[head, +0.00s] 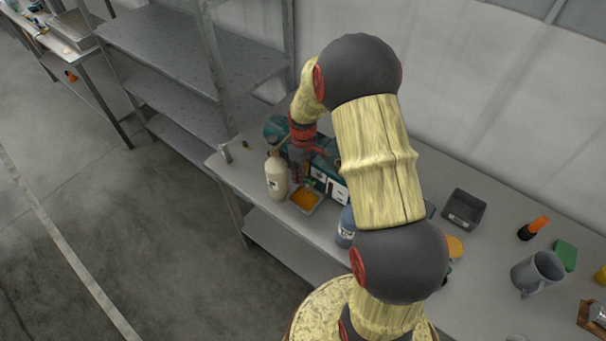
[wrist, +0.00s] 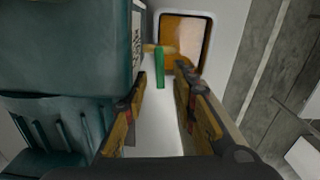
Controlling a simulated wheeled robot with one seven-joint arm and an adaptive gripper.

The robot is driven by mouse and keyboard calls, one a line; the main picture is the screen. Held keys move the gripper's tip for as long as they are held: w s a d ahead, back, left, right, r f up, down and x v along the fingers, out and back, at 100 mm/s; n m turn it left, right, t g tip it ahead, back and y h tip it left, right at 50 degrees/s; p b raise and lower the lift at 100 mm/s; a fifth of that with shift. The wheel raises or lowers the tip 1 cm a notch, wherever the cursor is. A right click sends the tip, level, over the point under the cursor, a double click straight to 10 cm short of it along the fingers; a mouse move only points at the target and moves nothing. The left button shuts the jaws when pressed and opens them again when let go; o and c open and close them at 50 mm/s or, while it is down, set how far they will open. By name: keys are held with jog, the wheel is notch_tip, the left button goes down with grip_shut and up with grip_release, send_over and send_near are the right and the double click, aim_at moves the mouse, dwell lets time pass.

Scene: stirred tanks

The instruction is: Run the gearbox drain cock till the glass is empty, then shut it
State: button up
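The teal gearbox (wrist: 70,50) fills the left of the wrist view. In the head view its housing (head: 275,129) is partly hidden behind my arm. A green lever (wrist: 159,67) stands by a small brass-coloured fitting, apparently the drain cock (wrist: 152,47). My gripper (wrist: 161,78) is open, with the lever between and slightly beyond its fingertips; I cannot tell whether either finger touches it. In the head view my gripper (head: 297,172) hangs above the bench beside the gearbox. A pale tray (wrist: 208,45) holding orange-brown liquid (wrist: 183,38) lies below the cock. I cannot make out the glass or its level.
A cream bottle (head: 276,178) stands left of the tray, close to my gripper. A blue bottle (head: 345,228) stands to its right. A wall runs behind the bench.

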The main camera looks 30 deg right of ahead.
notch_tip(320, 180, up, 12)
dwell(0.6)
jog(key=shift+o, duration=0.8)
